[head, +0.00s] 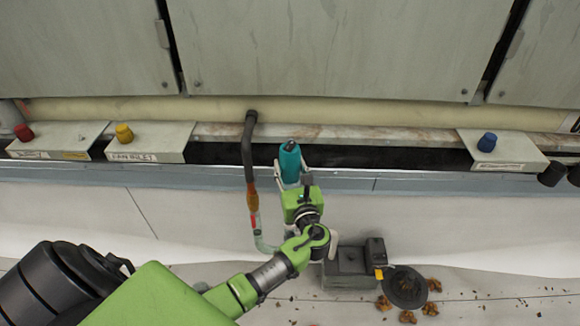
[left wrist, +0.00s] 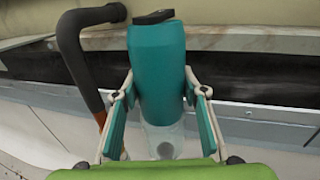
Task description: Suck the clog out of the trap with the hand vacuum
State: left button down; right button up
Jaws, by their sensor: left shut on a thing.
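The teal hand vacuum (head: 289,160) is upright between the fingers of my left gripper (head: 292,176), in front of the dark trough. In the left wrist view the vacuum (left wrist: 158,75) has a dark top and a clear lower part (left wrist: 165,142), with the left gripper's fingers (left wrist: 160,105) on both sides of it. The trap (head: 253,203) hangs from a dark pipe (head: 248,140) left of the vacuum. It has a brown section, a red mark and a clear bend below, partly behind my arm. The vacuum and trap are apart. My right gripper is out of view.
Large grey panels close off the back.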

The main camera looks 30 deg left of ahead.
pick_arm(q)
jog(key=shift+r, duration=0.15)
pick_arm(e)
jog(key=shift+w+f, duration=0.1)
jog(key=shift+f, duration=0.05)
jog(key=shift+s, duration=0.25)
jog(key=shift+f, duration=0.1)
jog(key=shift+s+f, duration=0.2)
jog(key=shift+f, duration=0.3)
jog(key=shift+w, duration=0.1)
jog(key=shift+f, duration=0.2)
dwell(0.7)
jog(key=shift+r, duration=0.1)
